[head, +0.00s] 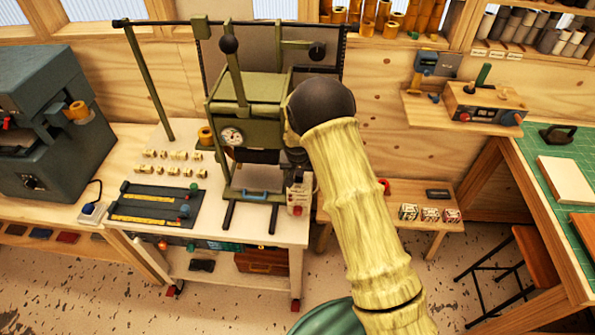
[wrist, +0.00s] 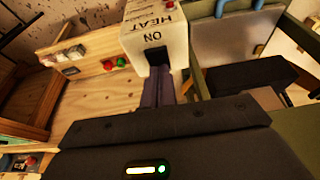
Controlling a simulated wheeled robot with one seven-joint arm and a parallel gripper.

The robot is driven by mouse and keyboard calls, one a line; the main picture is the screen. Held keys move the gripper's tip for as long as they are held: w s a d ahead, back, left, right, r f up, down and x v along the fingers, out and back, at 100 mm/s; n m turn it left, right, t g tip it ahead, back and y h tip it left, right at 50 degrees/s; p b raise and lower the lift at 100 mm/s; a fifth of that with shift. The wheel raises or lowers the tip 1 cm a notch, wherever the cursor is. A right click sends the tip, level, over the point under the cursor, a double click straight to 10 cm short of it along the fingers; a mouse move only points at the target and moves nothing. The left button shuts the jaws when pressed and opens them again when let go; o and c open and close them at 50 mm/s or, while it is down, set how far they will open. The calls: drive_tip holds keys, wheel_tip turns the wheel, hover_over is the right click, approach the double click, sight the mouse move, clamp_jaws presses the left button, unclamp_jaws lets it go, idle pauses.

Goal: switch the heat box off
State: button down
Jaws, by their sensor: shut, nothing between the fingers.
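The heat box (wrist: 146,22) is a cream box at the top of the wrist view. Its lettering reads "HEAT" and "ON", upside down to me. A red spot sits at its upper edge, and a dark switch opening (wrist: 155,56) is on its lower part. In the head view the box (head: 299,193) stands at the right of the green press, partly beside my arm. My gripper (wrist: 160,82) is shut and empty, its fingertips right at the dark switch. I cannot tell whether they touch it.
The green press (head: 250,110) stands on the worktable (head: 215,215) with small rolls and a dark rail fixture (head: 155,203) to its left. A low bench (head: 400,190) with small boxes is to the right.

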sight(300, 182)
drive_tip(key=shift+s+f, duration=0.1)
drive_tip(key=shift+s, duration=0.85)
drive_tip(key=shift+w, duration=0.1)
drive_tip(key=shift+r, duration=0.45)
drive_tip(key=p+v, duration=0.2)
drive_tip(key=v, duration=0.1)
drive_tip(key=shift+w+d+r, duration=0.15)
drive_tip(key=shift+w+r, duration=0.1)
drive_tip(key=shift+r, duration=0.15)
drive_tip(key=shift+s+r+b, duration=0.1)
drive_tip(key=shift+s+b, duration=0.15)
drive_tip(key=shift+b, duration=0.2)
drive_tip(key=b+v, duration=0.3)
drive_tip(key=v, duration=0.6)
